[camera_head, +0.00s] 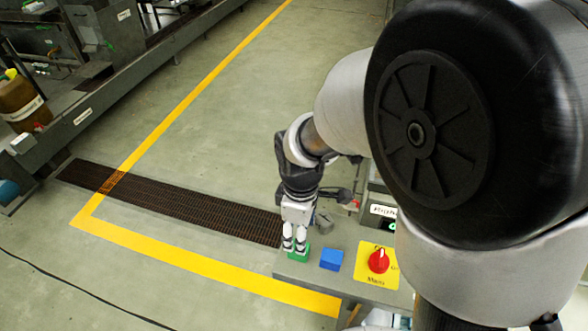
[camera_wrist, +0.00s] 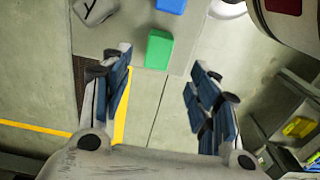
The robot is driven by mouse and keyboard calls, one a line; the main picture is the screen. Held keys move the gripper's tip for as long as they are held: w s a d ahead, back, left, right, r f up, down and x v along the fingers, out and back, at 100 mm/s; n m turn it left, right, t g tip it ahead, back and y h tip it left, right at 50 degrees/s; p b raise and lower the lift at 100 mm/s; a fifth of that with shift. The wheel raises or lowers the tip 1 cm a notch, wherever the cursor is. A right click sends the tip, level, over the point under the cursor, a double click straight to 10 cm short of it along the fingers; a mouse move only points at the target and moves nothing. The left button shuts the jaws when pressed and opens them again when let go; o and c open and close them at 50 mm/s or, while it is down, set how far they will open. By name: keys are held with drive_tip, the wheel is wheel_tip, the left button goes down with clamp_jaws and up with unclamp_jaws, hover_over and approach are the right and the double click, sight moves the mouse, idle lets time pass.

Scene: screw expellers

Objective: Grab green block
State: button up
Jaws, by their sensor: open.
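The green block (camera_wrist: 158,49) lies near the edge of a grey table (camera_wrist: 120,25). In the head view the green block (camera_head: 299,254) shows just beyond my fingers, partly hidden by them. My gripper (camera_head: 294,248) points down over the block from the arm. In the wrist view my gripper (camera_wrist: 160,72) is open, with its two blue-padded fingers spread to the left and right of the block's line. The block sits ahead of the fingertips, between them in the picture, and nothing is held.
A blue block (camera_head: 331,259) stands right of the green block. A red knob (camera_head: 379,261) on a yellow plate is further right. A grey piece with a dark mark (camera_wrist: 95,10) lies left of the blocks in the wrist view. Open floor lies left of the table.

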wheel_tip(320, 180, down, 9)
drive_tip(key=b, duration=0.2)
drive_tip(key=shift+w+f+b, duration=0.1)
drive_tip(key=shift+b, duration=0.3)
drive_tip(key=c, duration=1.2)
drive_tip(key=shift+o, duration=0.2)
